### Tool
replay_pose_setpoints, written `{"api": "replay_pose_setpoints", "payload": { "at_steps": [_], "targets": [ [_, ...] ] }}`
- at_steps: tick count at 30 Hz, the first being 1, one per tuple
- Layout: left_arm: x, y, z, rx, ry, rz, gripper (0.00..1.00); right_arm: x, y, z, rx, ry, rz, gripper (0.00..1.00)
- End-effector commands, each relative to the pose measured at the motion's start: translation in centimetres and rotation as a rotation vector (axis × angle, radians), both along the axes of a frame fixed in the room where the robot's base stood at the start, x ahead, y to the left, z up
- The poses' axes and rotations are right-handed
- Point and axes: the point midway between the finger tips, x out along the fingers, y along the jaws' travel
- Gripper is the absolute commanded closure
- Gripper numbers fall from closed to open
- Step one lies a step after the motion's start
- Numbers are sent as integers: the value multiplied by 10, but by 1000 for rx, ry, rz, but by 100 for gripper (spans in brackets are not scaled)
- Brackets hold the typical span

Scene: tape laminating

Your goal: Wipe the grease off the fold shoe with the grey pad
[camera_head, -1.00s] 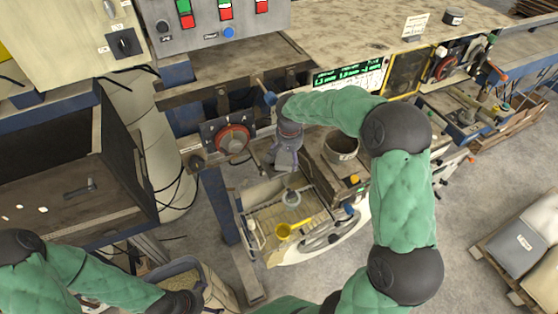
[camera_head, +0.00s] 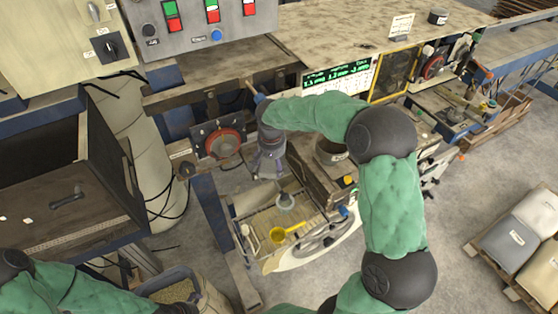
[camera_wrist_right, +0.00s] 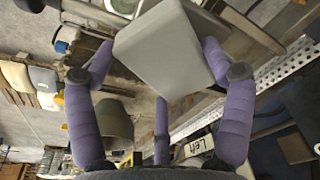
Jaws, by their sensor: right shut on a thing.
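My right gripper (camera_head: 270,165) hangs in the gap of the machine, to the right of the red dial, above the wire tray. In the right wrist view its purple fingers (camera_wrist_right: 160,100) are closed around a grey block-like pad (camera_wrist_right: 165,50). The pad is tilted and covers much of the upper middle of that view. I cannot clearly make out the fold shoe or any grease on it. My left gripper (camera_head: 182,303) is low at the bottom edge of the head view, by a bin; its fingers are too unclear to read.
The red dial (camera_head: 223,144) is on the machine front. Below my right gripper is a tray (camera_head: 265,240) with a yellow scoop (camera_head: 284,234) and a grey ring (camera_head: 286,201). A dark pot (camera_head: 331,152) stands to the right. An open dark cabinet (camera_head: 60,190) is at left.

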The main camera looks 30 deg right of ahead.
Motion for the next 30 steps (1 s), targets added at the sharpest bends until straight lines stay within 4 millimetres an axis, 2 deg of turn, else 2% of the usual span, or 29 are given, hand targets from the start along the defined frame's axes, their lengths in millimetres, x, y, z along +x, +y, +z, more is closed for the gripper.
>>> {"api": "replay_pose_setpoints", "payload": {
  "at_steps": [1, 7, 19, 30],
  "targets": [
    [0, 0, -2, 0, 0, 0, 0, -6, 8, -12, 7, 23, 7, 52],
    [0, 0, -3, 0, 0, 0, 0, -5, 15, -12, 8, 25, 8, 52],
    [0, 0, -9, 0, 0, 0, 0, -4, 43, -10, 8, 25, 8, 52],
    [0, 0, -9, 0, 0, 0, 0, -4, 45, -9, 8, 26, 6, 52]
  ]
}}
